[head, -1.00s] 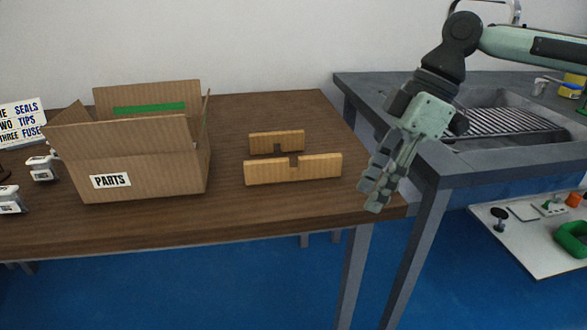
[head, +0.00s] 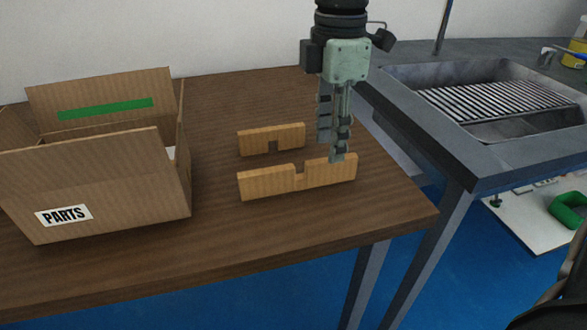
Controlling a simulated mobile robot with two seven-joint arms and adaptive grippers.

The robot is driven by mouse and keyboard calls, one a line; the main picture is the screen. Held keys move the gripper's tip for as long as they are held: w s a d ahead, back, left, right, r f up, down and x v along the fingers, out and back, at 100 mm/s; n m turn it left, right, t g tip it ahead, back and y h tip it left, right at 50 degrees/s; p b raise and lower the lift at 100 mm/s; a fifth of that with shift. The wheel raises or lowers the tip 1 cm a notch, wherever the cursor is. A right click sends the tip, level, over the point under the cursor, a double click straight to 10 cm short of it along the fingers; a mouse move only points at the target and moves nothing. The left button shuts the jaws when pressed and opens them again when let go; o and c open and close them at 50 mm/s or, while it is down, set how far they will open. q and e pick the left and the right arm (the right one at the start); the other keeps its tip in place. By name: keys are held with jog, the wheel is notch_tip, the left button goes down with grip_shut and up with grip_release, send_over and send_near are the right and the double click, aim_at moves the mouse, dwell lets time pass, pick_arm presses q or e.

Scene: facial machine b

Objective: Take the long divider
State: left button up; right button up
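The long divider (head: 270,184) is a tan board with a notch in its top edge, standing on edge on the brown table. A shorter divider (head: 257,141), with a notch in its lower edge, stands behind it. My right gripper (head: 333,150) points down over the right part of the long divider. Its two fingers look apart, one nearer and one farther back. The nearer fingertip overlaps the board's top edge in the picture; whether it touches cannot be told. My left gripper is not in view.
An open cardboard box (head: 120,190) labelled PARTS stands on the table (head: 230,245) at the left, with a green strip on its back flap. A grey counter with a sink (head: 490,95) adjoins at the right. The table in front of the dividers is clear.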

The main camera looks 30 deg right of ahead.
aim_at(327, 161)
notch_tip(327, 161, down, 5)
jog(key=shift+w+b, duration=0.1)
jog(key=shift+b, duration=0.2)
jog(key=shift+f, duration=0.55)
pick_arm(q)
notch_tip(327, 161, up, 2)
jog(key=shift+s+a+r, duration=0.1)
pick_arm(e)
jog(key=shift+c, duration=0.6)
grip_shut()
